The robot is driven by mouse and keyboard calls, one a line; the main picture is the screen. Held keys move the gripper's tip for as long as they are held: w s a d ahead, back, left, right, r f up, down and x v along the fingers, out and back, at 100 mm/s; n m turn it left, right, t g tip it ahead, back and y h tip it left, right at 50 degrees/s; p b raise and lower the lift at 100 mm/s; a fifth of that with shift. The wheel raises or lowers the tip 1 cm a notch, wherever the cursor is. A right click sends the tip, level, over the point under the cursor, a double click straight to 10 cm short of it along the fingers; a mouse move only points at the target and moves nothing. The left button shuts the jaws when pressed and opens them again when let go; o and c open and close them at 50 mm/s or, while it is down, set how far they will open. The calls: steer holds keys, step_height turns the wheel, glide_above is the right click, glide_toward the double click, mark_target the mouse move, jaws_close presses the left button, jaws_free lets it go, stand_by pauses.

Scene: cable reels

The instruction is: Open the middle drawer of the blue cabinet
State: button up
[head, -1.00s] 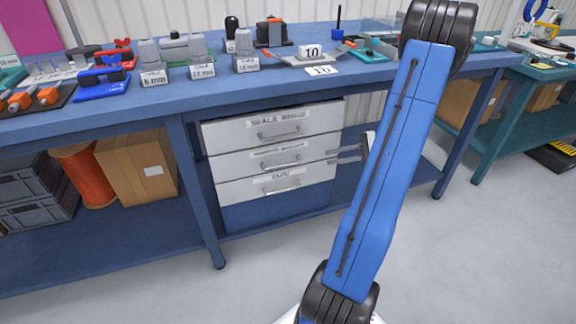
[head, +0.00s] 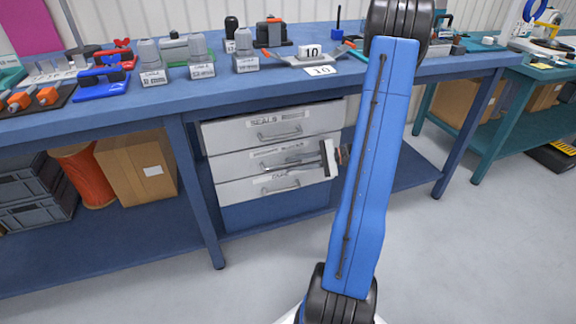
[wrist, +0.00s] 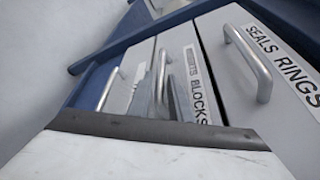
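The blue cabinet (head: 262,215) stands under the workbench with three light grey drawers, all closed. The middle drawer (head: 230,168) has a bar handle (head: 275,164) and a label ending in "BLOCKS" in the wrist view. My gripper (head: 295,164) reaches in from the right, its fingertips close to the middle handle's right part. In the wrist view, the two grey fingers (wrist: 165,98) are slightly apart, with the middle handle (wrist: 161,72) showing between and beyond them. I cannot tell whether they touch it.
The top drawer handle (head: 280,134), labelled "SEALS RINGS", and the bottom drawer handle (head: 281,187) are close by. A bench leg (head: 197,195) stands left of the cabinet. A cardboard box (head: 137,168) and orange reel (head: 84,175) are further left. The floor in front is clear.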

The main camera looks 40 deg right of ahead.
steer(key=shift+x, duration=1.35)
jaws_close()
steer(key=shift+s, duration=0.15)
